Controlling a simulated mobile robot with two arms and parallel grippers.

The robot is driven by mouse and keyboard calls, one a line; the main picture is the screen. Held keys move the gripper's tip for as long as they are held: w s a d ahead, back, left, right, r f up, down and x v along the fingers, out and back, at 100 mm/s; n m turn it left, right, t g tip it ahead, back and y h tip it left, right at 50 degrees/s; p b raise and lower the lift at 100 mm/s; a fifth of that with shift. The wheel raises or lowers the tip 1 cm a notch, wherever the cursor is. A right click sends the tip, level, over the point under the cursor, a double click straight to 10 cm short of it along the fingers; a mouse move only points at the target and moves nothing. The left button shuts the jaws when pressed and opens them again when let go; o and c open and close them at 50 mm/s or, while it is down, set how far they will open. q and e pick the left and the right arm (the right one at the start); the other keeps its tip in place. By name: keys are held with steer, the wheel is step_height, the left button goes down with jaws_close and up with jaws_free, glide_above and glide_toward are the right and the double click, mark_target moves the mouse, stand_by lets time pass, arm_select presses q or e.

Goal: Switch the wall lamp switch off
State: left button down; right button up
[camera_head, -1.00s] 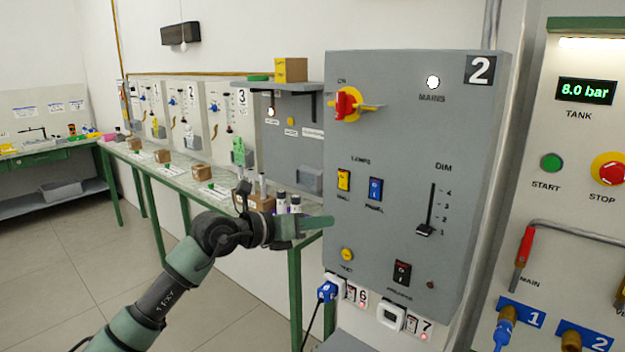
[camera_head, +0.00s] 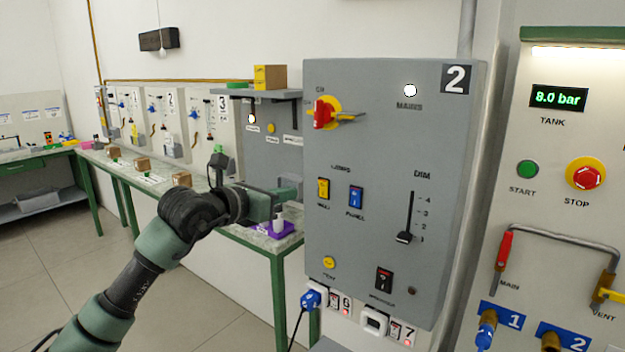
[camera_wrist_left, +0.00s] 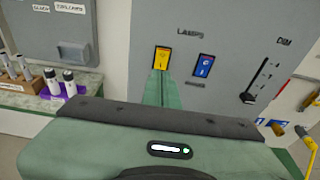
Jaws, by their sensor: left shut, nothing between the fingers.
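The wall lamp switch is a yellow rocker (camera_head: 323,189) on the grey panel (camera_head: 440,160), under the word LAMPS. It also shows in the left wrist view (camera_wrist_left: 162,58). I cannot tell which way its rocker is pressed. A blue rocker (camera_head: 356,197) sits to its right. My left gripper (camera_head: 297,188) is at about the height of the yellow switch, by the panel's left edge in the head view. In the left wrist view its green fingers (camera_wrist_left: 161,82) are shut and empty, their tips just below the yellow switch. I cannot tell if they touch the panel.
A red and yellow rotary handle (camera_head: 325,113) juts out above the switch. A dim slider (camera_head: 404,236) is to the right. A green-framed bench (camera_head: 262,243) with a purple tray (camera_head: 281,230) stands left of the panel. A blue plug (camera_head: 311,299) is below.

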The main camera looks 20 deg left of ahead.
mark_target(321, 182)
arm_select(q)
steer(key=p+x, duration=0.1)
steer(key=x, duration=0.2)
steer(key=r+p+x, duration=0.1)
steer(key=x, duration=0.2)
steer(key=p+x, duration=0.1)
steer(key=x, duration=0.2)
steer(key=shift+w+d+r+p, duration=0.1)
steer(key=shift+w+d+p, duration=0.1)
steer(key=shift+w+p, duration=0.25)
